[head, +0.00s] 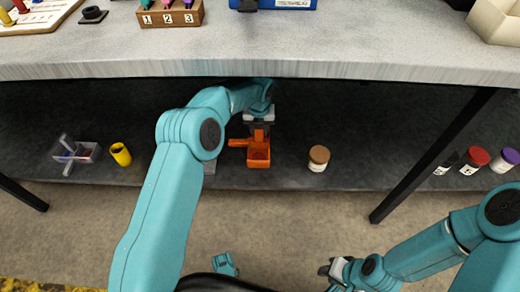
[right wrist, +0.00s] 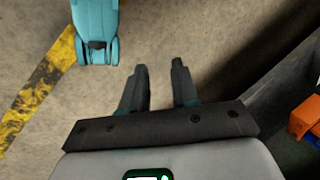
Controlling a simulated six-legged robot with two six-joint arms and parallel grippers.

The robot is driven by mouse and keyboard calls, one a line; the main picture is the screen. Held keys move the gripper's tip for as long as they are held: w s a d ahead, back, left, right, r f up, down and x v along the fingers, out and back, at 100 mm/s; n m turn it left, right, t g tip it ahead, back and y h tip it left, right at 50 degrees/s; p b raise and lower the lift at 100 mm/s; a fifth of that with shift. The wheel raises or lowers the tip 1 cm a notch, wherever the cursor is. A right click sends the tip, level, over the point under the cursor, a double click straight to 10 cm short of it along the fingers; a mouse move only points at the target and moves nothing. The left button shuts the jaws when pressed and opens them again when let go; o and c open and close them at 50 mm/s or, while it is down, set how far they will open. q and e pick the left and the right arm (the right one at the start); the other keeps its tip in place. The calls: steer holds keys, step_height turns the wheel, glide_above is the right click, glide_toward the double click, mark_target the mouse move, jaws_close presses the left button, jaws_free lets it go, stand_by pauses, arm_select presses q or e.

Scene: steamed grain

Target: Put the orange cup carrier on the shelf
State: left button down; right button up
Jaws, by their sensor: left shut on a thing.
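The orange cup carrier (head: 258,153) is in the head view, on or just above the dark lower shelf (head: 350,120) under the table; I cannot tell if it touches. My left gripper (head: 259,131) is shut on it from the far side, with its fingertips partly hidden. An orange piece, probably the same carrier (right wrist: 304,118), shows at the right edge of the right wrist view. My right gripper (right wrist: 160,88) is open and empty over the floor, away from the shelf. It also shows low in the head view (head: 328,269).
The tabletop edge (head: 300,70) overhangs the shelf. A dark table leg (head: 435,158) stands at the right.

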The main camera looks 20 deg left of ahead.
mark_target(259, 143)
arm_select(q)
step_height(259, 143, down, 4)
steer(key=shift+s+f+b, duration=0.1)
steer(key=shift+b, duration=0.5)
steer(key=shift+f+b, duration=0.75)
steer(key=shift+f, duration=1.15)
steer(key=shift+f, duration=0.15)
steer(key=c, duration=0.7)
jaws_free()
